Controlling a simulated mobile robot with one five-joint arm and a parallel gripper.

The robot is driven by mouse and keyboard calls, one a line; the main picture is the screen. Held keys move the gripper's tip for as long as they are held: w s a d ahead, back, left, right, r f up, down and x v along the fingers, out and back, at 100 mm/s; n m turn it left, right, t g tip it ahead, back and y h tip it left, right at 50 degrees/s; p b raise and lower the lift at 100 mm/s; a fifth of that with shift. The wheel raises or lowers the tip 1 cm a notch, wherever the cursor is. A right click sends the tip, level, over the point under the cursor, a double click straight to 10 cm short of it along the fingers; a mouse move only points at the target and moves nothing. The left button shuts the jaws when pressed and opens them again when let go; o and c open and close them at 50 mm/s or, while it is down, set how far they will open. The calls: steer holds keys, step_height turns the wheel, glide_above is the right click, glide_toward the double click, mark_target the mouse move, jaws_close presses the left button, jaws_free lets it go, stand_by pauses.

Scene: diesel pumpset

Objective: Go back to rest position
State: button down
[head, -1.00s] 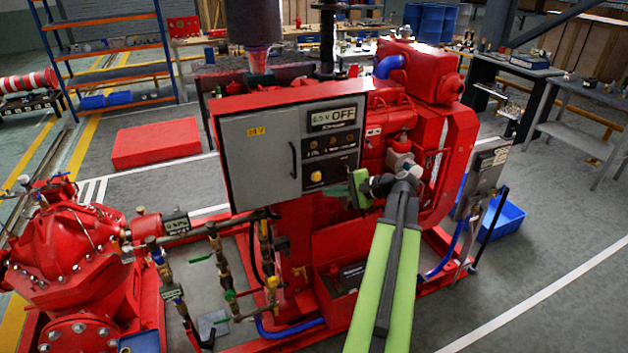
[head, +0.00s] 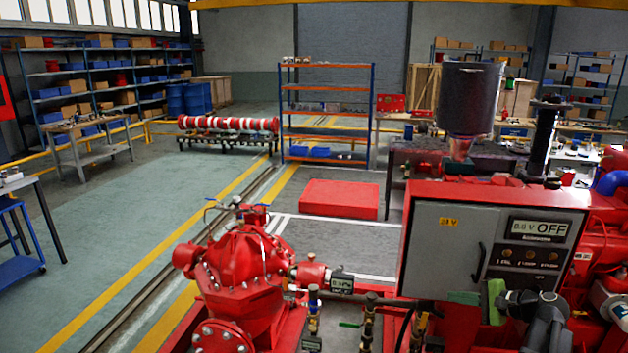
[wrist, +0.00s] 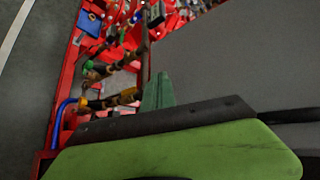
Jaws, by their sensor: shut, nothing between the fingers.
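My gripper (head: 478,299), with green parts, is in front of the lower part of the grey control panel (head: 446,247) at the right of the head view. It is shut and holds nothing. The dark wrist joint beside it shows at the bottom right. The panel's display (head: 538,229) reads OFF, and part of its lower face is hidden behind my gripper. In the wrist view a green fingertip (wrist: 158,92) shows close to the grey panel surface. I cannot tell whether it touches it.
The red pump (head: 240,262) and valve pipes (head: 367,320) stand left of and below the panel. A red block (head: 340,198) lies on the floor behind. A shelf rack (head: 327,110) stands farther back. The green floor on the left is mostly clear.

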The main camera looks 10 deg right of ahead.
steer(key=w+a+f+n+g, duration=0.1)
steer(key=a+f+n+g, duration=0.2)
steer(key=a, duration=0.9)
steer(key=w+a+f+n+g+y, duration=0.1)
steer(key=w+a+f+n+g, duration=0.15)
steer(key=a, duration=0.85)
steer(key=w+a+f+n+g, duration=0.1)
steer(key=a+f+n+g, duration=0.15)
steer(key=a, duration=0.95)
steer(key=s+a+f+n+g+h, duration=0.3)
steer(key=s+a+f+n+h, duration=0.15)
steer(key=s+a, duration=0.3)
steer(key=s+d+f+n+h, duration=0.1)
steer(key=d+n+h, duration=0.2)
steer(key=d, duration=0.3)
steer(key=shift+s+d+f, duration=0.15)
steer(key=shift+s+d, duration=0.15)
steer(key=shift+d, duration=0.05)
